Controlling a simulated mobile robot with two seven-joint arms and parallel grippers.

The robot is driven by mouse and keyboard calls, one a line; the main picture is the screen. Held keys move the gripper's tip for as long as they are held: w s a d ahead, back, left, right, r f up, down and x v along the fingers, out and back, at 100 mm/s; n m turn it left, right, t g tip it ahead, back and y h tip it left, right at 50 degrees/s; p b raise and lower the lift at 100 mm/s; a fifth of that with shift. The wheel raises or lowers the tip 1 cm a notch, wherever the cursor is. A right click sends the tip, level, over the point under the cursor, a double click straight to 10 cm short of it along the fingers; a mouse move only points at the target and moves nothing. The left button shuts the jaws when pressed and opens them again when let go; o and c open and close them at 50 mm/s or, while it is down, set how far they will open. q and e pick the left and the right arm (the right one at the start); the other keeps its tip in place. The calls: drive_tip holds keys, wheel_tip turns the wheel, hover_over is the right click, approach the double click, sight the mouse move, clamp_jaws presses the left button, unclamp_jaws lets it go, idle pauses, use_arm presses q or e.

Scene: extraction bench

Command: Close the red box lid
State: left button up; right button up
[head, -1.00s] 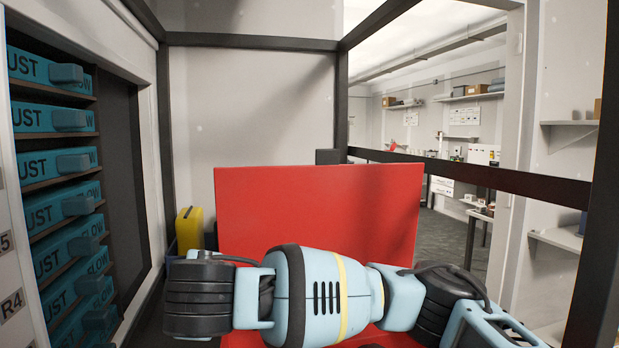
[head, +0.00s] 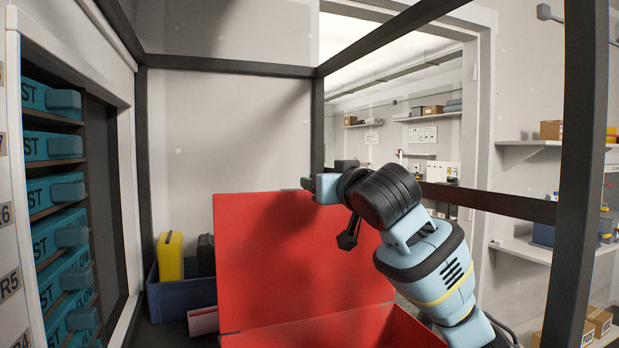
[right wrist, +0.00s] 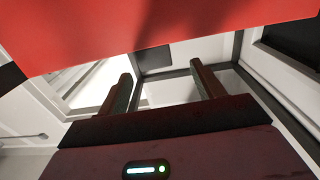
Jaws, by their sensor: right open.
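The red box (head: 340,328) is low in the middle of the head view, its lower part cut off by the frame. Its lid (head: 280,255) stands open and raised, tilted a little back. My right arm comes in from the lower right, and its wrist crosses in front of the lid's upper right part. The lid also fills the top of the right wrist view (right wrist: 170,30). My right gripper (right wrist: 160,82) is open, with nothing between its fingers. Whether it touches the lid I cannot tell. My left gripper is not in view.
A blue bin (head: 180,297) holding a yellow case (head: 170,257) and a dark case (head: 206,255) stands left of the lid. A rack of blue cases (head: 58,235) lines the left side. A dark frame post (head: 575,180) and shelves are at right.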

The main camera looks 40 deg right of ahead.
drive_tip(key=x, duration=0.7)
drive_tip(key=shift+w+d, duration=0.25)
drive_tip(key=shift+d, duration=0.2)
drive_tip(key=shift+r, duration=0.1)
drive_tip(key=shift+c, duration=0.5)
drive_tip(key=c, duration=1.3)
